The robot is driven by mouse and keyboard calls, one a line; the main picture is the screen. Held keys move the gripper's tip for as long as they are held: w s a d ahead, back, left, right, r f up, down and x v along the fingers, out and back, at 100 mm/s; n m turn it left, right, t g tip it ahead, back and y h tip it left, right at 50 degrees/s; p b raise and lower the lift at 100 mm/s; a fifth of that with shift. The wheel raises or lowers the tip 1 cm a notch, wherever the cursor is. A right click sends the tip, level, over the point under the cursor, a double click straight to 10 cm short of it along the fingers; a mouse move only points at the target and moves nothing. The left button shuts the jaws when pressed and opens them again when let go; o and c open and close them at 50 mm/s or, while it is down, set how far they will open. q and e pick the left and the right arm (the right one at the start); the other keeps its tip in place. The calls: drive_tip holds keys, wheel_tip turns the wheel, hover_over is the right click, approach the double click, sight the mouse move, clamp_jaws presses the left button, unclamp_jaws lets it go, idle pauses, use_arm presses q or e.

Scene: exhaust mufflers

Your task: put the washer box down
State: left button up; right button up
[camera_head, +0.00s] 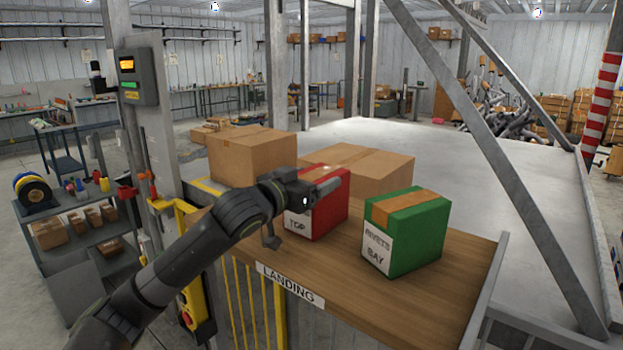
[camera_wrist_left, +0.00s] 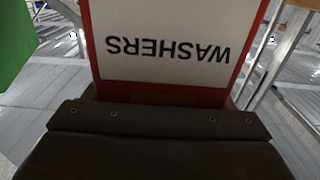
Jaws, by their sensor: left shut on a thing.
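The washer box is a red box (camera_head: 326,218) with brown tape and a white label reading TOP at its lower edge; my gripper covers the rest. In the left wrist view its label (camera_wrist_left: 165,45) reads WASHERS upside down. My left gripper (camera_head: 318,186) reaches across the upper part of the box from the left and is shut on it. The box is upright at the wooden landing (camera_head: 400,300), left of the green box; I cannot tell whether its underside touches the wood. My right gripper is not in view.
A green box (camera_head: 418,236) labelled RIVETS BAY stands on the landing to the right. Cardboard boxes (camera_head: 250,155) (camera_head: 370,170) stand behind. A grey diagonal beam (camera_head: 490,150) crosses on the right. Bare wood shows in front of the boxes, above the LANDING sign (camera_head: 290,285).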

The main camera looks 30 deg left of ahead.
use_arm(q)
drive_tip(key=o, duration=1.7)
drive_tip(key=shift+s, duration=0.1)
drive_tip(key=shift+s+a+r+p, duration=0.15)
drive_tip(key=shift+s+p, duration=1.15)
drive_tip(key=shift+s, duration=0.7)
drive_tip(key=shift+s+a+f+p, duration=0.15)
drive_tip(key=shift+s+p, duration=1.1)
drive_tip(key=shift+s, duration=0.7)
drive_tip(key=shift+s+a+r+p, duration=0.15)
drive_tip(key=shift+s+p, duration=1.15)
drive_tip(key=shift+s, duration=0.7)
